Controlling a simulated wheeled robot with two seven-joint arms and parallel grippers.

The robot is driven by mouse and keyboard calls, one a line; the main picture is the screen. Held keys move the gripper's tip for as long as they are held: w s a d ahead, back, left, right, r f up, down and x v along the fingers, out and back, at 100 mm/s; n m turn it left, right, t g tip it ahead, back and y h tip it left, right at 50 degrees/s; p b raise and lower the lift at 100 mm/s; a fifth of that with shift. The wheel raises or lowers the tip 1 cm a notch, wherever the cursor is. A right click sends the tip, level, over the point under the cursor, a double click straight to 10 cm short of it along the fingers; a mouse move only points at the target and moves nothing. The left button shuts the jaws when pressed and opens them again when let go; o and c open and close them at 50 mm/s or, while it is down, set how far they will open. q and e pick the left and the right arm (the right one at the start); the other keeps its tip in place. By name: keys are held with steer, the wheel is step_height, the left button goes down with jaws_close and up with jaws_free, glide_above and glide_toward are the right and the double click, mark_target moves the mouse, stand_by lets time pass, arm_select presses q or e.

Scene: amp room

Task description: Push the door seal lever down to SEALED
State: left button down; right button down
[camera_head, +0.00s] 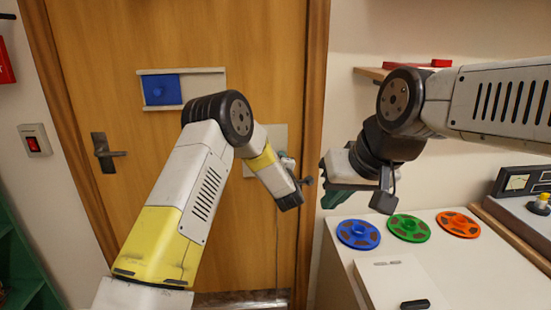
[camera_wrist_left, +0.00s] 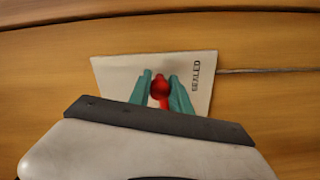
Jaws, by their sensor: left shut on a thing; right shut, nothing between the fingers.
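The door seal lever's red knob (camera_wrist_left: 159,88) and a short red stem show in the left wrist view, in front of a pale plate (camera_wrist_left: 120,72) on the wooden door. The word SEALED is printed on the plate, to the right of the knob. My left gripper (camera_wrist_left: 160,82) is shut on the lever, its teal fingers on either side of the knob. In the head view the plate (camera_head: 279,135) is partly hidden by my left arm, and the left fingers and lever are not clearly seen. My right gripper (camera_head: 338,194) is shut and empty, right of the door frame.
The door has a dark handle (camera_head: 104,153) and a blue slider (camera_head: 161,90). A white cabinet (camera_head: 344,270) at the right carries blue (camera_head: 358,233), green (camera_head: 409,227) and orange (camera_head: 458,223) reels. A shelf (camera_head: 372,73) is above. A red switch (camera_head: 33,143) is on the left wall.

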arm_select(q)
steer(key=shift+f+m, duration=0.3)
steer(key=c, duration=1.2)
jaws_free()
steer(key=shift+s, duration=0.1)
steer(key=s, duration=0.7)
steer(key=shift+s, duration=0.35)
steer(key=shift+r, duration=0.1)
